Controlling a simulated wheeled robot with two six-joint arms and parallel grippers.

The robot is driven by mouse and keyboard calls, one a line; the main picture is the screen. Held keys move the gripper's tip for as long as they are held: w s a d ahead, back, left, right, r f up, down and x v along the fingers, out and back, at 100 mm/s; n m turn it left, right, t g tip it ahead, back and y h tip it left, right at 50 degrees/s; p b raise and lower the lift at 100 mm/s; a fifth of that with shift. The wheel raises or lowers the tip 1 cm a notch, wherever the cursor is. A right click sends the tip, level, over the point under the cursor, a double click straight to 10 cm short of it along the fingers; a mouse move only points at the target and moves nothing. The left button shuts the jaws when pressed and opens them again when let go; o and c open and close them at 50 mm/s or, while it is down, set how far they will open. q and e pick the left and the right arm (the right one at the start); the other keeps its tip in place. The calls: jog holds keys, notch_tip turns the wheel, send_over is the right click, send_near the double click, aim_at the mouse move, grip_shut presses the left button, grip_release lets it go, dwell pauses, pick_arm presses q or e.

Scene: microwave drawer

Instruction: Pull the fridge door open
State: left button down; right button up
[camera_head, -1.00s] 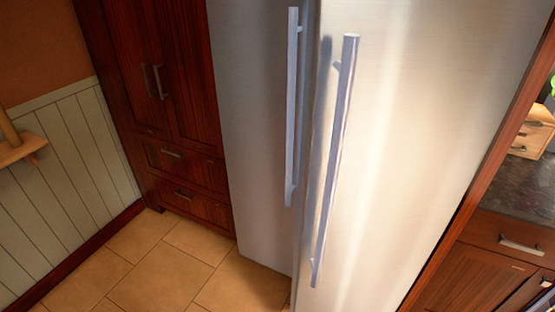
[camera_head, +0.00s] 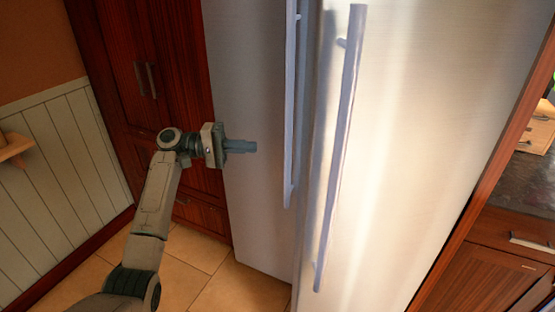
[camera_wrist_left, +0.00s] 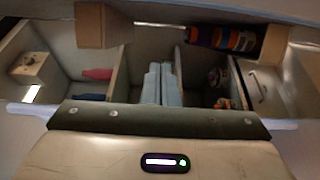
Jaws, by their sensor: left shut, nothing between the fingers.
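The fridge has a left steel door (camera_head: 245,80) and a right steel door (camera_head: 420,130). The left door has a long vertical handle (camera_head: 291,120), and the right door has another handle (camera_head: 340,150) beside it. My left gripper (camera_head: 254,146) comes in from the left in front of the left door. Its fingers are shut, empty and point right toward the left handle, with a gap between. In the left wrist view the two pale fingers (camera_wrist_left: 162,83) lie side by side. My right gripper is not in view.
Dark wooden cabinets (camera_head: 140,60) stand left of the fridge, and a wooden drawer unit (camera_head: 490,255) stands right. Tiled floor (camera_head: 195,245) lies in front. The left wrist view shows compartments with a dark bottle (camera_wrist_left: 225,38); I cannot tell how they relate to the doors.

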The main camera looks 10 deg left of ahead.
pick_arm(q)
jog(key=s+d+p, duration=0.3)
jog(key=d+p, duration=0.3)
jog(key=d, duration=0.5)
jog(key=shift+s, duration=0.1)
jog(key=shift+f, duration=0.1)
